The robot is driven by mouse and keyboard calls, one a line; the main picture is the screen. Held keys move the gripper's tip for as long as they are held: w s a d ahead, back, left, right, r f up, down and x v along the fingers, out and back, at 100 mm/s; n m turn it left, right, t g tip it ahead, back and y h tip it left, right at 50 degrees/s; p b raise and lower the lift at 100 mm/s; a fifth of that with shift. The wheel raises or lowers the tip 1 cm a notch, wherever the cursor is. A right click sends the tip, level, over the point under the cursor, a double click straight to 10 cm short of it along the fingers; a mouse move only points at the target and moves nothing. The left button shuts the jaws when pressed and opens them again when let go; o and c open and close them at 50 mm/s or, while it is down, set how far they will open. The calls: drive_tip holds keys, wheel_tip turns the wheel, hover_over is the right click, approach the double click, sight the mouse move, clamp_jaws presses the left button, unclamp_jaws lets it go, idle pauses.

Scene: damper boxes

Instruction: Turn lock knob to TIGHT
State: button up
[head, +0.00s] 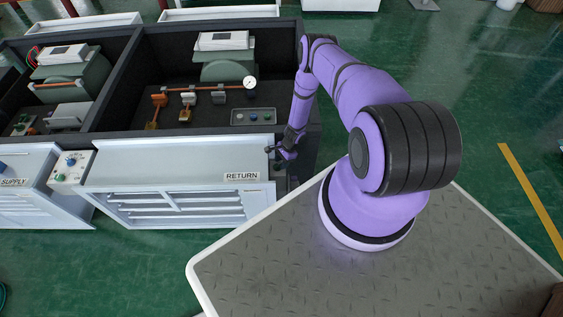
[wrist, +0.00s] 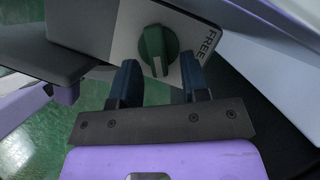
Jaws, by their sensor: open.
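The lock knob (wrist: 157,45) is a round green knob with a raised grip on a pale plate (wrist: 124,40), seen in the wrist view. The word FREE is printed on the plate to its right. A light mark on the knob's grip points toward the bottom of the picture. The word TIGHT does not show. My gripper (wrist: 159,66) is open. Its two dark fingertips are just below the knob in the picture, one to each side, with no clear contact. In the head view my gripper (head: 279,150) is at the right end of the RETURN box front, and the knob cannot be made out.
The RETURN box (head: 180,172) with louvres stands left of my gripper. A dark open box (head: 215,130) behind it holds a gauge (head: 249,83), orange levers and a button panel (head: 253,117). A SUPPLY box (head: 30,170) is further left. Green floor is clear at right.

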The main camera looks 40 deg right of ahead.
clamp_jaws()
drive_tip(key=shift+w+n+g, duration=0.15)
drive_tip(key=shift+n+g, duration=0.15)
drive_tip(key=shift+n, duration=0.3)
unclamp_jaws()
drive_tip(key=shift+r, duration=0.1)
drive_tip(key=v, duration=1)
drive_tip(key=shift+d+r, duration=0.2)
drive_tip(key=shift+r, duration=0.05)
